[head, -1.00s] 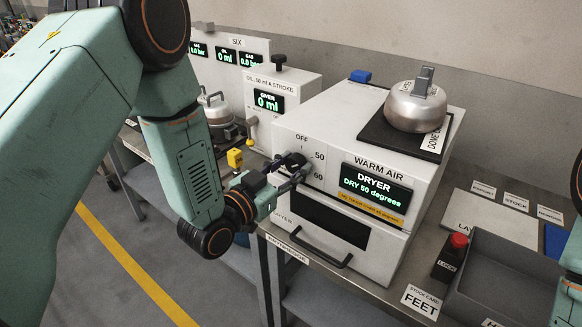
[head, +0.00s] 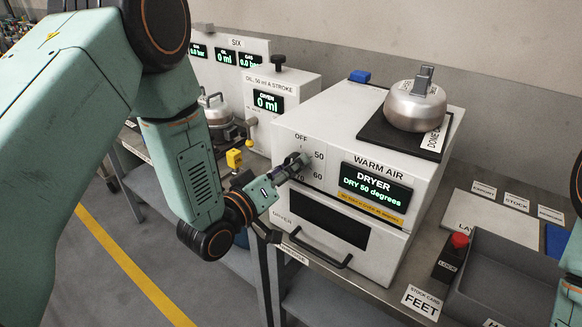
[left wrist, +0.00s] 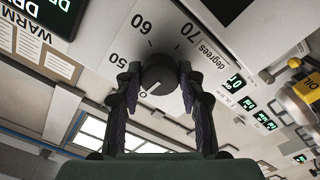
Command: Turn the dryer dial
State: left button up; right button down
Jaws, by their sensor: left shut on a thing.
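The dryer (head: 372,150) is a white box on the bench, and its display reads "DRY 50 degrees". The dark round dial (left wrist: 158,74) is on its front face, ringed by the marks 50, 60 and 70 in the left wrist view. My left gripper (head: 299,163) reaches the dial from the left and mostly hides it in the head view. In the left wrist view its two fingers (left wrist: 158,78) stand on either side of the dial, shut on it. My right gripper is out of view.
A silver dome (head: 416,105) sits on a black mat on top of the dryer. An oven handle (head: 322,259) sticks out below the dial. An oil unit (head: 283,100) stands to the left. A grey tray (head: 500,275) and a red-topped button (head: 455,250) are at the right.

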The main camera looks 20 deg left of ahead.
pick_arm(q)
jog(key=shift+w+a+r+n, duration=0.1)
jog(key=shift+r+n, duration=0.15)
jog(key=shift+n, duration=0.45)
jog(key=o, duration=1.2)
jog(key=shift+s+a, duration=0.15)
jog(key=shift+s, duration=0.1)
jog(key=shift+f, duration=0.1)
jog(key=shift+w+d, duration=0.15)
jog(key=shift+d, duration=0.05)
jog(key=shift+f, duration=0.1)
